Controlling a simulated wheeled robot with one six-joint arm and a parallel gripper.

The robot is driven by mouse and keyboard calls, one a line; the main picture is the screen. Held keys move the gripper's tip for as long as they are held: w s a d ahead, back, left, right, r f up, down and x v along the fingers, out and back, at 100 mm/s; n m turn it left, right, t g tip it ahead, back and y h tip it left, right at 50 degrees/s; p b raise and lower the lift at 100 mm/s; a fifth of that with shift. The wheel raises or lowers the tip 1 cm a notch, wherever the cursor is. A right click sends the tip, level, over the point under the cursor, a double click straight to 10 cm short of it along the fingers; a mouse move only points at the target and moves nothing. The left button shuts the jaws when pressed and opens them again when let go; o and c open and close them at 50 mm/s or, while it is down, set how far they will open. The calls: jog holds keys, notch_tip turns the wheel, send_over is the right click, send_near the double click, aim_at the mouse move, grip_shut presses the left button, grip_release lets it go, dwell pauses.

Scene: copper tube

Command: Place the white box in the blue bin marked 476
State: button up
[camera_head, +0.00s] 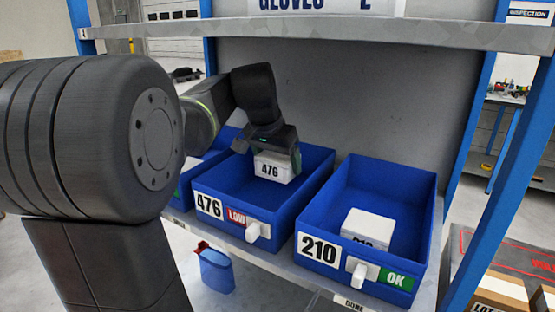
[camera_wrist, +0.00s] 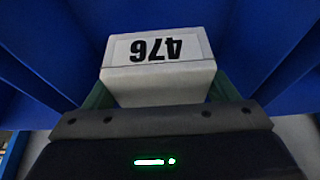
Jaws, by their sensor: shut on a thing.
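The white box (camera_head: 272,169) carries the number 476 and is between the fingers of my gripper (camera_head: 276,155), which is shut on it. In the wrist view the white box (camera_wrist: 158,66) shows its 476 label upside down, with the gripper's green fingers (camera_wrist: 160,95) on both sides. The blue bin marked 476 (camera_head: 232,205) has a red LOW tag and a white handle at its front. The box is inside the outline of this bin, towards its back. I cannot tell whether the box touches the bin floor.
A blue bin marked 210 (camera_head: 330,262) with a green OK tag stands to the right and holds another white box (camera_head: 367,229). Part of another blue bin (camera_head: 200,170) shows on the left. A shelf board (camera_head: 330,34) runs above, with a blue post (camera_head: 500,190) at right.

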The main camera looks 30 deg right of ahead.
aim_at(277, 155)
jog(key=o, duration=1.1)
jog(key=shift+f, duration=0.15)
jog(key=shift+o, duration=0.2)
jog(key=v, duration=0.3)
jog(key=p+v, duration=0.1)
jog(key=shift+w+d+r, duration=0.1)
jog(key=shift+d+r, duration=0.05)
jog(key=shift+r, duration=0.3)
jog(key=s+a+b, duration=0.1)
jog(key=s+a, duration=0.4)
jog(key=a, duration=0.5)
jog(key=shift+s+a+f, duration=0.25)
jog(key=shift+s+f, duration=0.05)
jog(key=shift+a, duration=0.1)
